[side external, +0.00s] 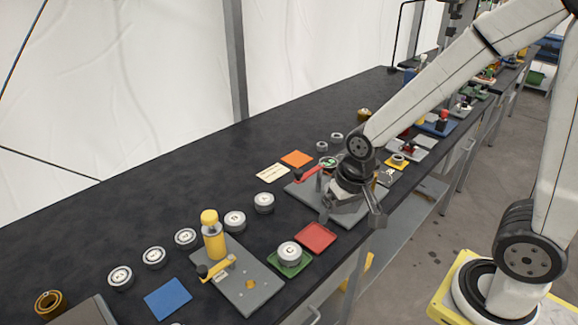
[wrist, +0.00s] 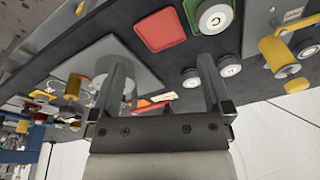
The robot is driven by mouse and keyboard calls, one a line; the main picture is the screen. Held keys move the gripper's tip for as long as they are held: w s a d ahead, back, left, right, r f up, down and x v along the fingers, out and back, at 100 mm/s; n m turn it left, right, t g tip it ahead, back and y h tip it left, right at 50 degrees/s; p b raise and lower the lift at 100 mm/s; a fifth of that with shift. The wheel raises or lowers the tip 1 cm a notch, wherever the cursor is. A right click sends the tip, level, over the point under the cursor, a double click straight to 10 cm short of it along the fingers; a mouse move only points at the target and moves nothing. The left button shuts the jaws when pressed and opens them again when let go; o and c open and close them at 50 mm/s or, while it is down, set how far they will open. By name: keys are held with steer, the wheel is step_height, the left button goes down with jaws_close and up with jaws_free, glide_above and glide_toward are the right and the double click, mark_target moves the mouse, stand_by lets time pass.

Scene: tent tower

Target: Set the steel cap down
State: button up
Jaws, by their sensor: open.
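Several round steel caps with pale labelled tops stand on the dark bench. One steel cap (side external: 290,253) sits on a green square mat (side external: 288,268); it also shows in the wrist view (wrist: 214,17). Other caps stand in a row, one of them (side external: 264,202) nearest the grey plate. My gripper (side external: 350,207) is low over the grey plate with the red lever (side external: 307,173), apart from the cap on the green mat. In the wrist view its fingers (wrist: 160,65) are spread wide with no cap between them. The gripper hides part of the plate and what stands on it.
A red tray (side external: 316,237) lies between the green mat and the grey plate. A second grey plate (side external: 250,290) carries a yellow-topped post and yellow lever. Blue (side external: 167,298) and orange (side external: 297,158) squares lie on the bench. The back left of the bench is clear.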

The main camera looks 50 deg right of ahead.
steer(key=n, duration=0.1)
steer(key=s+d+n, duration=0.1)
steer(key=s+n, duration=0.1)
steer(key=shift+s+d+f+n+t, duration=0.2)
steer(key=shift+d+n+t, duration=0.1)
steer(key=shift+n, duration=0.1)
